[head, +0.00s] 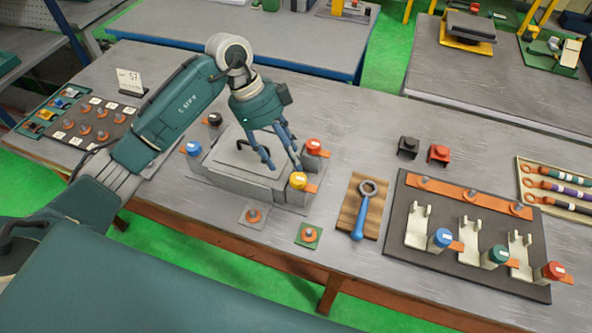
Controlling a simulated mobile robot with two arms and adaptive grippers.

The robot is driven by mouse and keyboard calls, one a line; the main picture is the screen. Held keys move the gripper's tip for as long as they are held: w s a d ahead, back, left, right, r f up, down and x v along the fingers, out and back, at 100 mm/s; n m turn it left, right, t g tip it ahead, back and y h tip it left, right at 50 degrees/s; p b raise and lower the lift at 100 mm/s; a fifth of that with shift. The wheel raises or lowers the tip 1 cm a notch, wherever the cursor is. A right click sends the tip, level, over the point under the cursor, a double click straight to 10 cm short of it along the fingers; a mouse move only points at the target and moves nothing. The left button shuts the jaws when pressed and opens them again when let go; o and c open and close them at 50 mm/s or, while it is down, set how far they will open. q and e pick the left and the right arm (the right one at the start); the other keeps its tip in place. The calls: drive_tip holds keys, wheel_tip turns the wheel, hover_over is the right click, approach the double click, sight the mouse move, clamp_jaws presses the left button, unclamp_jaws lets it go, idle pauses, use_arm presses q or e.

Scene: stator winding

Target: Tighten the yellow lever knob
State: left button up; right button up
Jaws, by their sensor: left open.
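The yellow lever knob (298,181) sits at the front right corner of a grey block-shaped fixture (240,176), beside an orange tab. My left gripper (282,168) reaches down over the fixture with its blue fingers spread apart. Its right finger comes down just behind the yellow knob; I cannot tell whether it touches. The left finger hangs over the fixture's top. Nothing is between the fingers that I can make out. A red knob (314,146), a blue knob (192,148) and a black knob (214,119) stand at the fixture's other corners. My right gripper is not in view.
A blue-handled ring wrench (360,222) lies on a wooden board right of the fixture. A dark board (405,245) with white brackets and coloured knobs lies further right. Small black (407,146) and red (438,154) parts stand behind it. Two small plates lie in front.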

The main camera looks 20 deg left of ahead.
sight(298, 177)
use_arm(q)
drive_tip(key=p+x, duration=0.1)
drive_tip(key=x, duration=0.4)
drive_tip(key=shift+d+f+p, duration=0.25)
drive_tip(key=shift+f+p, duration=0.05)
drive_tip(key=shift+d+f, duration=0.15)
drive_tip(key=shift+f, duration=0.5)
drive_tip(key=shift+r, duration=0.1)
drive_tip(key=c, duration=1.1)
